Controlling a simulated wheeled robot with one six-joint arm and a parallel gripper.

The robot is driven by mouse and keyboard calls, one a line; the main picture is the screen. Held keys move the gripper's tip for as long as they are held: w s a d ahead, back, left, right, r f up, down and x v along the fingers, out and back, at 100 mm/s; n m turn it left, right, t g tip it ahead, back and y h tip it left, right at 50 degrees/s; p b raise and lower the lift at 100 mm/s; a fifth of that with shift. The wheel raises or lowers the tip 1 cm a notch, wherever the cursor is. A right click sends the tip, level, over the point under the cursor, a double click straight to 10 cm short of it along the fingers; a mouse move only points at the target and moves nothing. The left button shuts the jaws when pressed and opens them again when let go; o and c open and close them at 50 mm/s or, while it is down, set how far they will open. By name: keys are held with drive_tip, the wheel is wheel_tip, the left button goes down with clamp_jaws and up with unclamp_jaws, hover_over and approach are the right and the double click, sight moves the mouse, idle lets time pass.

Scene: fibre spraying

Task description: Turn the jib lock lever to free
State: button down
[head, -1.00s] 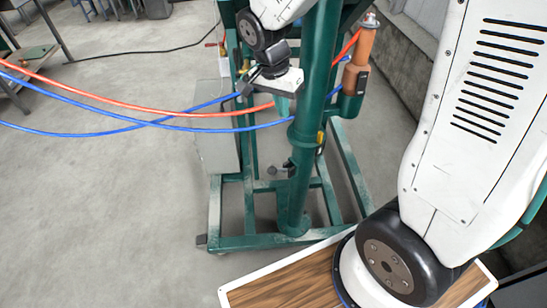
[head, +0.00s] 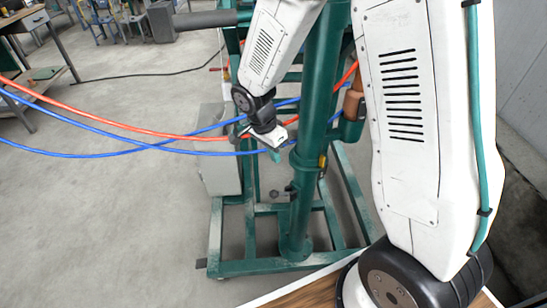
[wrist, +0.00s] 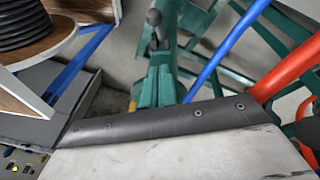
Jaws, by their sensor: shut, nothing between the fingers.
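A small lever with a black knob (head: 274,194) sticks out to the left from the lower part of the green column (head: 318,90); I take it for the jib lock lever. In the wrist view its black ball knob (wrist: 153,17) shows on a short stem, just beyond my fingertips. My gripper (head: 275,156) has green fingertips and points down, left of the column and above the lever. In the wrist view the gripper (wrist: 156,80) is shut and empty. It looks apart from the lever. The lever's setting cannot be read.
Red (head: 150,129) and blue (head: 70,119) hoses hang across the left and pass close to my gripper. A grey box (head: 217,165) stands behind on the green base frame (head: 240,267). A cable reel (wrist: 30,28) shows upper left in the wrist view.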

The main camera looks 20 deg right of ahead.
hover_over(281, 194)
drive_tip(key=w, duration=0.2)
drive_tip(key=a+x, duration=0.1)
drive_tip(key=x, duration=0.6)
drive_tip(key=shift+s+a+f, duration=0.15)
drive_tip(key=shift+a+f, duration=0.4)
drive_tip(key=shift+f, duration=0.35)
drive_tip(key=shift+s+a+f, duration=0.15)
drive_tip(key=shift+a+f, duration=0.4)
drive_tip(key=shift+f, duration=0.35)
drive_tip(key=shift+a+f, duration=0.1)
drive_tip(key=shift+a, duration=0.05)
